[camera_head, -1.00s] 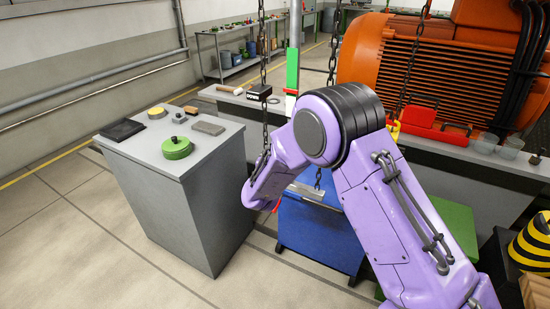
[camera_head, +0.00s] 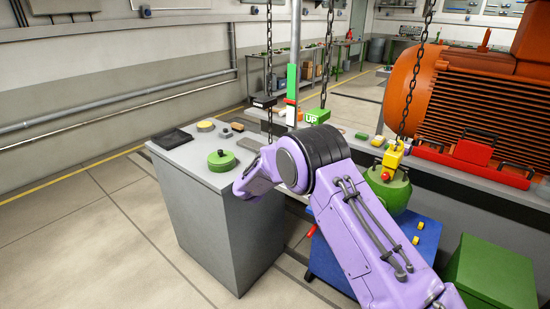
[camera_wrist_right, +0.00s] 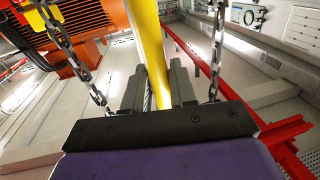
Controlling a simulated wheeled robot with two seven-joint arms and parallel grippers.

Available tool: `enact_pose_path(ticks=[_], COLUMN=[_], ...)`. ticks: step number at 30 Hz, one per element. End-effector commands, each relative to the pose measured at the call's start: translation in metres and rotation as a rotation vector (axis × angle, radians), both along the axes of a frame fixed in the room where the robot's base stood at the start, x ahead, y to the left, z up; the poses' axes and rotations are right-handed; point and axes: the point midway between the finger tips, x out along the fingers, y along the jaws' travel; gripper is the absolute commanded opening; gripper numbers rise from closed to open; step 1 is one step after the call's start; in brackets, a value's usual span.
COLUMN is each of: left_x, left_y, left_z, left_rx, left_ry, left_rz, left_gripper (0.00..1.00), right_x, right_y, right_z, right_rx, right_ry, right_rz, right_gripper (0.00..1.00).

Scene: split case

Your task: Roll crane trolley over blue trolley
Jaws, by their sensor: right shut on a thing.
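The blue trolley (camera_head: 327,262) stands on the floor behind my purple arm, which covers part of it. A yellow hook block (camera_head: 393,157) hangs on a chain above it, with a green rounded casing (camera_head: 389,192) just below the block. I cannot tell whether the casing touches the trolley. The crane trolley is not clearly seen; a red overhead beam (camera_wrist_right: 190,50) shows in the right wrist view. There my right gripper (camera_wrist_right: 158,83) is shut on an upright yellow bar (camera_wrist_right: 148,40). In the head view neither gripper's fingers show.
A grey cabinet (camera_head: 215,235) with a green round part (camera_head: 221,160) stands left. The orange motor (camera_head: 470,100) and a green box (camera_head: 490,272) are right. Floor at left is clear.

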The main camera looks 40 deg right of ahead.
Motion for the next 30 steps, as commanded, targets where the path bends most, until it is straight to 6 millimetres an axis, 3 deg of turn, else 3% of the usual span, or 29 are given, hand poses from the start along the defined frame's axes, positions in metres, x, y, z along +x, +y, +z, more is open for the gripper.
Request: enact_pose_path(ticks=[9, 10, 12, 22, 30], left_x=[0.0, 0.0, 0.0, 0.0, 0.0], left_y=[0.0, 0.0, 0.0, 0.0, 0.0], left_z=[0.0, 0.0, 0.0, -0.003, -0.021], left_rx=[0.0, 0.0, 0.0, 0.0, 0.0], left_ry=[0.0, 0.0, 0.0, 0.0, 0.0], left_rz=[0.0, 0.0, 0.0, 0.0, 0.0], left_gripper=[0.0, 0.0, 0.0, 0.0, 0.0], right_x=[0.005, 0.005, 0.005, 0.001, -0.022], right_y=[0.003, 0.003, 0.002, 0.008, 0.064], right_z=[0.004, 0.004, 0.004, 0.003, 0.0], right_rx=[-0.003, -0.003, -0.004, -0.003, -0.003], right_ry=[-0.005, -0.005, -0.005, -0.007, -0.005], right_rz=[0.01, 0.01, 0.01, 0.008, 0.011], right_gripper=[0.0, 0.29, 0.43, 0.43, 0.43])
